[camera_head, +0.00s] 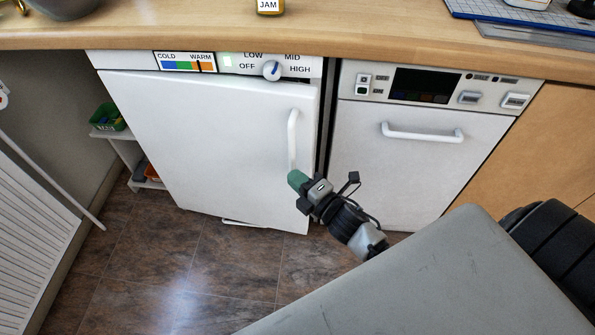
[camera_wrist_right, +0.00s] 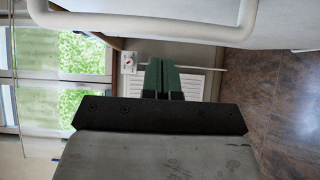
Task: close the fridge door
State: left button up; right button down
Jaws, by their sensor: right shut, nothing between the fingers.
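The white fridge door (camera_head: 205,145) is in the head view, under the dial panel. It looks shut or nearly so; I cannot tell if a small gap is left at its right edge. Its white vertical handle (camera_head: 292,140) is near that edge. My right gripper (camera_head: 297,180) has its green fingers together and empty, at the handle's lower end; I cannot tell if they touch. In the right wrist view the shut fingers (camera_wrist_right: 160,75) show below the large white handle (camera_wrist_right: 150,29) and the white door face (camera_wrist_right: 285,25). My left gripper is not in view.
A white dishwasher (camera_head: 405,165) with a bar handle stands right of the fridge. The wooden counter (camera_head: 150,28) runs above both and holds a jam jar (camera_head: 270,6). A white shelf (camera_head: 117,140) and a radiator (camera_head: 35,240) are at left. The tiled floor (camera_head: 150,270) in front is clear.

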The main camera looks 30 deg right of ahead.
aim_at(305, 155)
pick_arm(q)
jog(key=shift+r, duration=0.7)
pick_arm(e)
jog(key=shift+w+d, duration=0.65)
jog(key=shift+w, duration=0.35)
jog(key=shift+n+g+y, duration=0.4)
jog(key=shift+n+y, duration=0.2)
jog(key=shift+y, duration=0.3)
jog(key=w+d, duration=0.2)
jog(key=w+d+b, duration=0.1)
jog(key=w+d, duration=0.1)
jog(key=shift+w+d+f, duration=0.1)
jog(key=shift+d, duration=0.15)
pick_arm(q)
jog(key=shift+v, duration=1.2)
pick_arm(e)
jog(key=shift+a, duration=0.1)
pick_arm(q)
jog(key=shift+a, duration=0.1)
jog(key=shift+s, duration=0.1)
